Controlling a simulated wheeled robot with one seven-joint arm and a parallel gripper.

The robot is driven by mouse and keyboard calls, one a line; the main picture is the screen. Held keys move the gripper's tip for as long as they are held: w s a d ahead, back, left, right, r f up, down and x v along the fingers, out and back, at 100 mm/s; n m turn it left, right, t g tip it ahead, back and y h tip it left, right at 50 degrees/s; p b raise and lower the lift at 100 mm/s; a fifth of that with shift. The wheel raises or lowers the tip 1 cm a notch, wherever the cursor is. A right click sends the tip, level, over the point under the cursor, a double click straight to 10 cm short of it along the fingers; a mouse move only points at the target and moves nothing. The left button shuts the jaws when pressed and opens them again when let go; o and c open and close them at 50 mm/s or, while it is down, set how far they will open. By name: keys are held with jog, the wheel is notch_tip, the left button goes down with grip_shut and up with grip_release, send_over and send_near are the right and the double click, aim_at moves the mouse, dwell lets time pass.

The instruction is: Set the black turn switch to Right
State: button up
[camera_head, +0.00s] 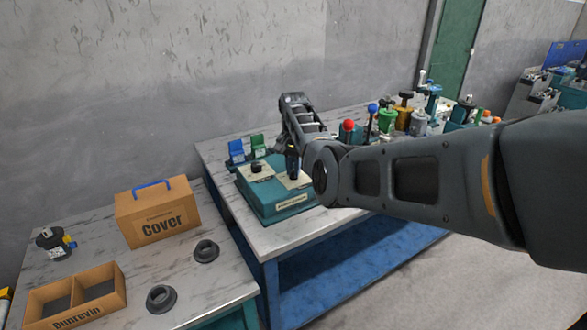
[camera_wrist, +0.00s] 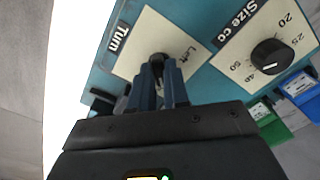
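The black turn switch (camera_wrist: 157,58) is on a cream plate marked "Turn" in the wrist view. It is partly hidden by my fingers, and its pointing direction cannot be read. The word "Left" shows beside it; no "Right" mark is visible. My gripper (camera_wrist: 160,72) has its two fingertips at the switch, one on each side, with a narrow gap between the fingers. Whether they press on it cannot be told. In the head view my gripper (camera_head: 292,172) points down over the teal control box (camera_head: 268,207), hiding the switch.
A black "Size cc" dial (camera_wrist: 271,56) sits beside the turn plate. Blue (camera_head: 236,150) and green (camera_head: 257,145) holders stand behind the box. Colored parts (camera_head: 387,120) crowd the table beyond my arm. A Cover box (camera_head: 158,212) stands on the left table.

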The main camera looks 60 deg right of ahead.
jog(key=o, duration=0.4)
notch_tip(320, 180, up, 8)
jog(key=shift+f+b, duration=0.1)
jog(key=shift+b, duration=0.35)
jog(key=shift+s, duration=0.1)
dwell(0.5)
